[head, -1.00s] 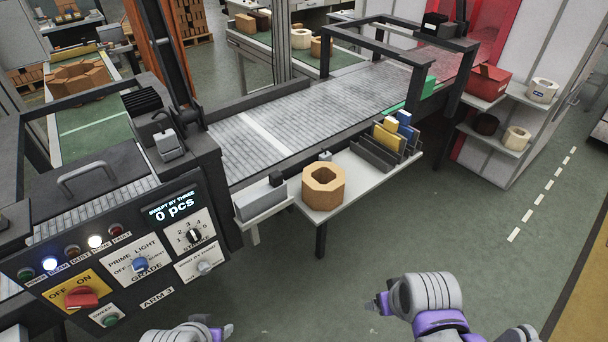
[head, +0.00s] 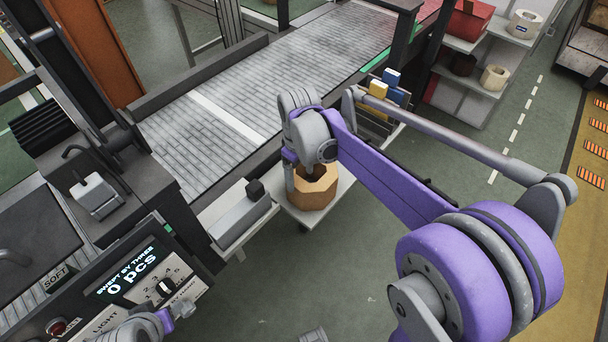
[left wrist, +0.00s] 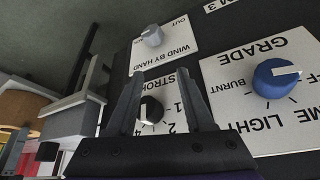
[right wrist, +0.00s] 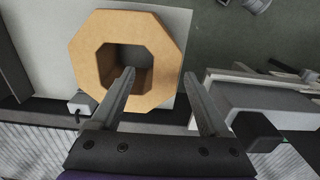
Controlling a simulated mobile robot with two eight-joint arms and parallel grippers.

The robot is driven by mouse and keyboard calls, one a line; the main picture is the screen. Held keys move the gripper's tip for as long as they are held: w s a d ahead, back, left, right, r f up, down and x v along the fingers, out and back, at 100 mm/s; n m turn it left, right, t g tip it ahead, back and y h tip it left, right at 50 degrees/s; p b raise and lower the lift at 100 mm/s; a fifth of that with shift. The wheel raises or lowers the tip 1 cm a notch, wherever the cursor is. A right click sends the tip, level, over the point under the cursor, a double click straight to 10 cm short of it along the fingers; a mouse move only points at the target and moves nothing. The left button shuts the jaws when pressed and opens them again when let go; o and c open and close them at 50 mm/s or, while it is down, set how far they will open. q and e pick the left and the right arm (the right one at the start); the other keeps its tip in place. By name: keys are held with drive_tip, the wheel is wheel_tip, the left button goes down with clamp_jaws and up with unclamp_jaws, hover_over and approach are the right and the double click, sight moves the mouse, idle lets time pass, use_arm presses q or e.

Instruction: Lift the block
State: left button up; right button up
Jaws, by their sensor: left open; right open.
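The block (head: 316,192) is a tan, eight-sided ring with an open middle, resting on a white side shelf (head: 338,188). My right gripper (head: 300,178) is over it and partly hides it in the head view. In the right wrist view, my open right gripper (right wrist: 157,75) has one finger over the hole and the other just outside the rim of the block (right wrist: 167,52). Whether the fingers touch it I cannot tell. My left gripper (left wrist: 160,92) is open and empty before the control panel, its fingers either side of a black knob (left wrist: 151,109).
The conveyor (head: 240,85) runs behind the shelf. A grey box with a black knob (head: 238,215) stands left of the block. Yellow and blue pieces in a rack (head: 384,92) stand behind it to the right. The green floor (head: 370,270) in front is open.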

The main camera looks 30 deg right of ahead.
sight(298, 193)
wheel_tip(298, 193, down, 2)
drive_tip(key=shift+s+f, duration=0.1)
drive_tip(key=shift+f, duration=0.15)
drive_tip(key=f, duration=0.5)
drive_tip(key=shift+a+f, duration=0.35)
drive_tip(key=shift+f, duration=0.05)
clamp_jaws()
idle(0.9)
